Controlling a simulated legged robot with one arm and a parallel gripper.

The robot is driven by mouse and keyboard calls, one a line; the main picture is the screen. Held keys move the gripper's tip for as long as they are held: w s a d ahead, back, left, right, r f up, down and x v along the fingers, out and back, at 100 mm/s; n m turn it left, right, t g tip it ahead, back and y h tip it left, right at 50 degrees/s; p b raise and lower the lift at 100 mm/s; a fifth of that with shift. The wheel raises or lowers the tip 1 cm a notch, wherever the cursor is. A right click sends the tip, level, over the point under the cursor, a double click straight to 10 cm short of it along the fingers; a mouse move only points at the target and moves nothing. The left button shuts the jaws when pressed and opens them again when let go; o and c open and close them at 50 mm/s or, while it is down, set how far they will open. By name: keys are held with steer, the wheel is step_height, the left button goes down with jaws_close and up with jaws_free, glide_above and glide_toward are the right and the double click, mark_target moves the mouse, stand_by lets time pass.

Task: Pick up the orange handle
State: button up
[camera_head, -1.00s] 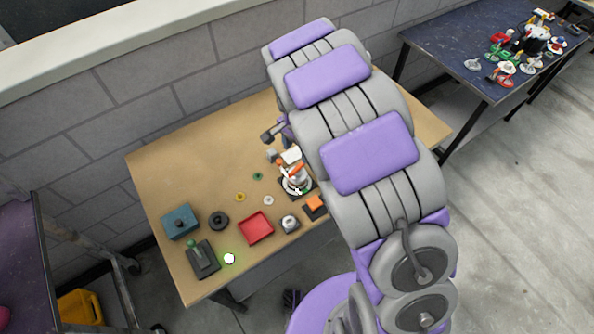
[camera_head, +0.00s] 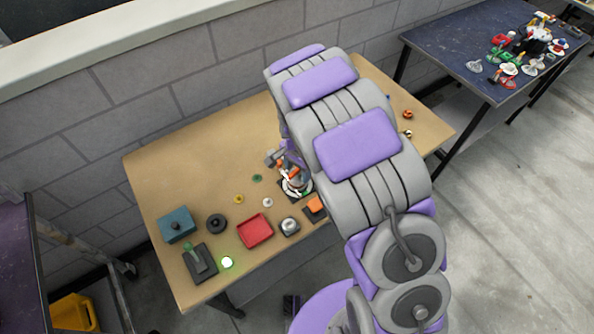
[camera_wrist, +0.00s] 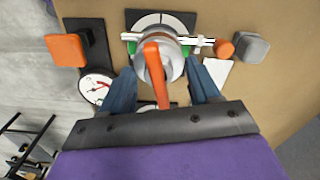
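The orange handle (camera_wrist: 155,75) is a long bar on top of a round silver-white fixture (camera_wrist: 168,58) in the wrist view. In the head view the orange handle (camera_head: 292,173) shows small beside my arm, partly covered by it. My gripper (camera_wrist: 162,71) is open, with one blue finger on each side of the handle. Gaps show between the handle and both fingers, so it is not gripped. How high the fingertips are above the fixture is hard to tell.
An orange block (camera_wrist: 66,50) on a dark base and a round dial (camera_wrist: 98,86) lie left of the fixture. A grey block (camera_wrist: 250,47) lies right. In the head view, a red tray (camera_head: 255,231) and a teal box (camera_head: 177,224) stand on the wooden table (camera_head: 165,165).

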jaws_close()
stand_by(0.3)
steer(key=shift+r, duration=0.1)
